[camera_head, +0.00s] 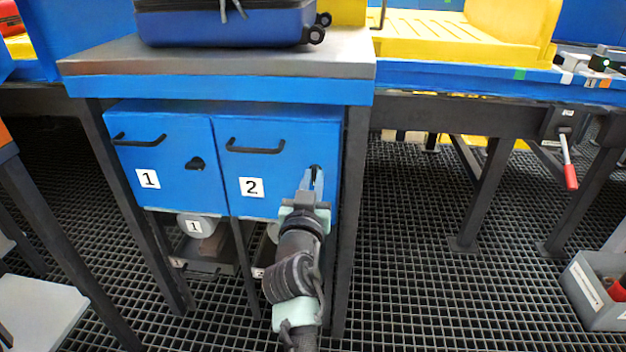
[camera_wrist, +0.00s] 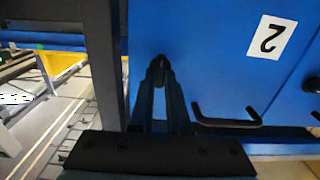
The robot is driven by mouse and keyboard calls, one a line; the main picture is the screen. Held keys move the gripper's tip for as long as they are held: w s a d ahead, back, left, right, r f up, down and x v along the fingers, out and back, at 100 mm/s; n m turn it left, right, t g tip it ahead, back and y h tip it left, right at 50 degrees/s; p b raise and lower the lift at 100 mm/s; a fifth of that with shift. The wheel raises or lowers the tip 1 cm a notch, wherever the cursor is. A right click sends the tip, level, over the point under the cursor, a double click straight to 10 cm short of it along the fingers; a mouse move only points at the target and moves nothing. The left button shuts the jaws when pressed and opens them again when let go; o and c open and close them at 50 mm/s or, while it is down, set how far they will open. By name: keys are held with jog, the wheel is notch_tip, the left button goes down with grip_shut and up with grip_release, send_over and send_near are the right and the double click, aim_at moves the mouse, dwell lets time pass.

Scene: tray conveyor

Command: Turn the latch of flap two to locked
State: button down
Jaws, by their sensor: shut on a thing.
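Flap two (camera_head: 262,158) is a blue panel with a black bar handle (camera_head: 255,146) and a white label "2"; it looks closed. Its black latch knob (camera_head: 316,168) sits at the right side of the panel, mostly hidden by my gripper in the head view. My gripper (camera_head: 314,182) reaches up to it from the front. In the wrist view, flap two (camera_wrist: 215,60) is seen turned over, and my gripper's fingertips (camera_wrist: 159,75) are closed around the latch (camera_wrist: 158,62). The latch's exact angle is hard to read.
Flap one (camera_head: 168,165) stands to the left with its own handle and dark latch (camera_head: 195,163). A blue suitcase (camera_head: 228,22) lies on the bench top (camera_head: 110,67) above. A dark table leg (camera_head: 350,220) stands close right of my gripper.

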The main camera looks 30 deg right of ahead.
jog(key=shift+n, duration=0.3)
jog(key=n+p, duration=0.1)
jog(key=n, duration=0.2)
jog(key=shift+a+n+p, duration=0.1)
jog(key=shift+n+p, duration=0.2)
jog(key=shift+n, duration=0.1)
jog(key=n+p, duration=0.1)
jog(key=n, duration=0.3)
jog(key=shift+w, duration=0.1)
jog(key=n+p, duration=0.2)
jog(key=n, duration=0.3)
jog(key=shift+f, duration=0.1)
jog(key=shift+a+f+n+p, duration=0.1)
jog(key=shift+n+p, duration=0.45)
jog(key=shift+n, duration=1.65)
jog(key=c, duration=0.9)
grip_release()
